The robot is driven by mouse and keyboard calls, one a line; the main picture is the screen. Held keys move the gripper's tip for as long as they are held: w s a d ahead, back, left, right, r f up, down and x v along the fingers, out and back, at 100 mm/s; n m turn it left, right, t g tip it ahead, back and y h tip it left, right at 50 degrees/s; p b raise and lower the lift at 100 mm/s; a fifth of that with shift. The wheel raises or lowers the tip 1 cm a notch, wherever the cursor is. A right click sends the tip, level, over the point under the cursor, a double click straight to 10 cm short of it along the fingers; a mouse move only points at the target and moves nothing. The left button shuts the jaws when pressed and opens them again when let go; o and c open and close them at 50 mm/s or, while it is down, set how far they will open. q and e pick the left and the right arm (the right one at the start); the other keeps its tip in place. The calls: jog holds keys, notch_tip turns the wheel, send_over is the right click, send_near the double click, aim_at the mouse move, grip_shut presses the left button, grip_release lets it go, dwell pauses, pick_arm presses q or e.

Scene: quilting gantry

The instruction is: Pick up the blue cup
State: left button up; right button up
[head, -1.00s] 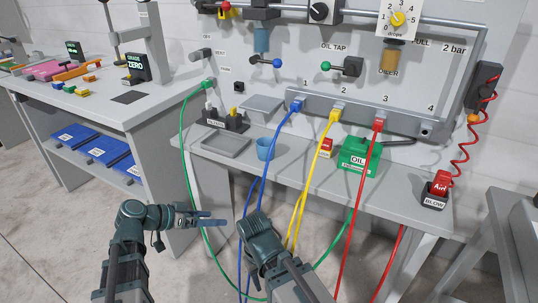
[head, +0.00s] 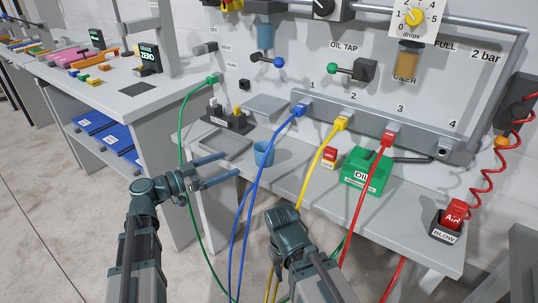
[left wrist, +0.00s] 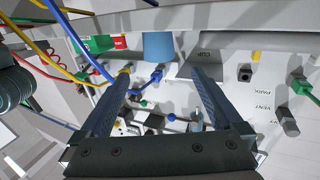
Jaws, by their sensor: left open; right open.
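The blue cup (head: 263,154) stands upright near the front edge of the grey bench, beside a shallow grey tray. My left gripper (head: 231,165) is open and empty, its two fingers pointing right, to the left of the cup and apart from it. In the left wrist view, the cup (left wrist: 158,46) shows beyond the gap between the open fingertips (left wrist: 160,72). My right gripper (head: 284,213) is in front of the bench, lower and to the right; its fingertips are hidden by its own body.
A yellow hose (head: 313,175) and a red hose (head: 367,188) hang farther right. A green hose (head: 183,130) hangs left. The grey tray (head: 222,145) and green oil box (head: 364,170) are on the bench.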

aim_at(256, 154)
pick_arm(q)
jog(key=x, duration=1.4)
jog(key=shift+s+f, duration=0.1)
jog(key=shift+s, duration=0.1)
jog(key=c, duration=1.3)
jog(key=shift+r, duration=0.25)
